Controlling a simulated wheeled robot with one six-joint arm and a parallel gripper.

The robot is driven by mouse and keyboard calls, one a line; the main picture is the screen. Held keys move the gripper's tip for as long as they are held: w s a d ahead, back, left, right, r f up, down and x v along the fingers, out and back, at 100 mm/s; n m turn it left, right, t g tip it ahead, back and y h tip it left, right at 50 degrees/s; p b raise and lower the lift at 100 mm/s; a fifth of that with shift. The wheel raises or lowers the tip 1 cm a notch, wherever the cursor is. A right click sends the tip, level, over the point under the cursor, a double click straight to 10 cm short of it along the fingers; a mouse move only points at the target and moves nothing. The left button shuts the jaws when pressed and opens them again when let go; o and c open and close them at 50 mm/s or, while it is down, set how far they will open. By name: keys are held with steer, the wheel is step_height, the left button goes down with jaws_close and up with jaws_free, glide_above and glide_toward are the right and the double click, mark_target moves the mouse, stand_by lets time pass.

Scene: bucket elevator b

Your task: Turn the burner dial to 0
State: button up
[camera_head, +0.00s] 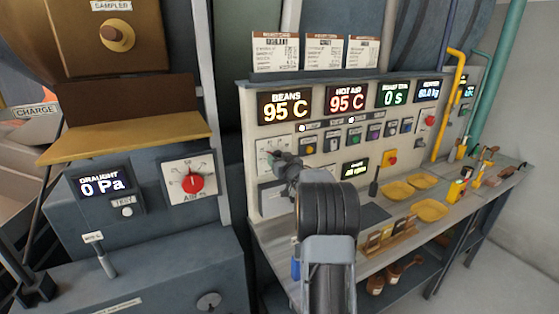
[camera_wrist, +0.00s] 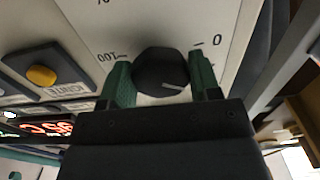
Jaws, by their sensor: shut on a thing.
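The burner dial (camera_wrist: 160,70) is a round black knob with a short white mark on its lower right part, pointing roughly right in the wrist view. It sits on a white plate (camera_wrist: 165,22) printed with a "0" at the right and an upside-down "100" at the left. The mark does not line up with the tick beside the "0". My gripper (camera_wrist: 162,77) is shut on the dial, with a green finger at each side. In the head view my gripper (camera_head: 283,160) is at the control panel's left end and hides most of the dial.
A yellow button (camera_wrist: 41,75) is left of the dial in the wrist view. The control panel (camera_head: 330,165) carries lit displays, small knobs and buttons. Yellow dishes (camera_head: 397,190) and a sample rack (camera_head: 388,237) stand on the bench. A red air dial (camera_head: 192,183) is on the left machine.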

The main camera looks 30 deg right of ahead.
steer(key=shift+c, duration=0.7)
steer(key=shift+b, duration=0.35)
steer(key=shift+f+n+b, duration=0.2)
steer(key=shift+n+b, duration=0.8)
steer(key=shift+n, duration=0.1)
steer(key=n+b, duration=0.2)
steer(key=n, duration=0.1)
steer(key=shift+d+r+n+b, duration=0.1)
steer(key=shift+n+b, duration=0.3)
steer(key=shift+r+n+b, duration=0.1)
steer(key=shift+n+b, duration=0.45)
steer(key=shift+n, duration=0.45)
steer(key=o, duration=0.9)
